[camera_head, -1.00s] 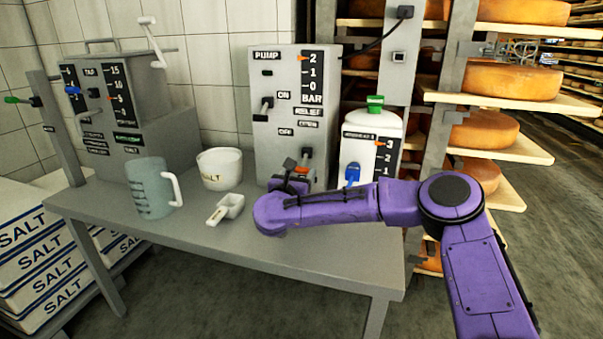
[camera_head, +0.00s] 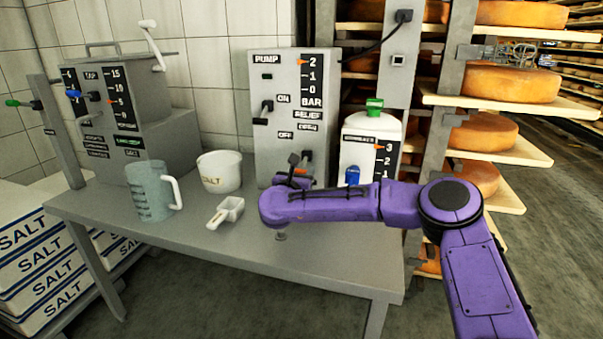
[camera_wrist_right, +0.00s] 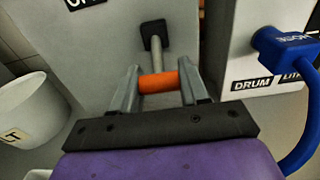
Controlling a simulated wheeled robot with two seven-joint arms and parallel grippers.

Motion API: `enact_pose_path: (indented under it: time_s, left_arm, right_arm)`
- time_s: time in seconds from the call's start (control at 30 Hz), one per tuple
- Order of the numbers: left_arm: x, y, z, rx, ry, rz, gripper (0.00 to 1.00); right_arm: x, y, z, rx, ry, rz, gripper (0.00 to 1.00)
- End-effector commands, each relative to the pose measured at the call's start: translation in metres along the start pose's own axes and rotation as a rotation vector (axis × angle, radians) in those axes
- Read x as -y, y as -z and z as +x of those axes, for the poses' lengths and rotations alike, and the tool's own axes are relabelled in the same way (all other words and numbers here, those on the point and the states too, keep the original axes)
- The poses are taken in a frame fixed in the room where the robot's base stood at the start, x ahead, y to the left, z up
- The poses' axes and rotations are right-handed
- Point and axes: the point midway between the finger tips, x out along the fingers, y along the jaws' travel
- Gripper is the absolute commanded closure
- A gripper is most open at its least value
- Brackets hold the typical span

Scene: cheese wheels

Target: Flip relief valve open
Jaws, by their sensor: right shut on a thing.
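The relief valve lever has an orange grip (camera_wrist_right: 158,83) on a grey rod with a black block (camera_wrist_right: 153,32) at its far end, against the grey pump box. In the head view the orange part (camera_head: 302,172) shows low on the pump box (camera_head: 292,110), below the RELIEF and OPEN labels. My right gripper (camera_wrist_right: 157,85) is shut on the orange grip, one finger at each side. In the head view my purple wrist hides most of the fingers and the lower lever. My left gripper is not in view.
A white drum (camera_head: 370,140) with a green cap and blue fitting stands right of the pump box. A salt tub (camera_head: 219,172), a scoop (camera_head: 227,211) and a jug (camera_head: 152,190) stand on the grey table (camera_head: 190,245). Cheese shelves (camera_head: 500,152) rise at the right.

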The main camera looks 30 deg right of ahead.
Motion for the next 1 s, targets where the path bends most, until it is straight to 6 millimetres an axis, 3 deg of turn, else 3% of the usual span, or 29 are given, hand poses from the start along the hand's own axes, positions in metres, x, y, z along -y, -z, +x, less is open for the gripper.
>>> enact_pose_path:
  time_s: [1.0]
  left_arm:
    - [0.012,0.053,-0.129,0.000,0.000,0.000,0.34]
  right_arm:
    - [0.000,-0.057,-0.006,-0.828,0.001,0.002,0.86]
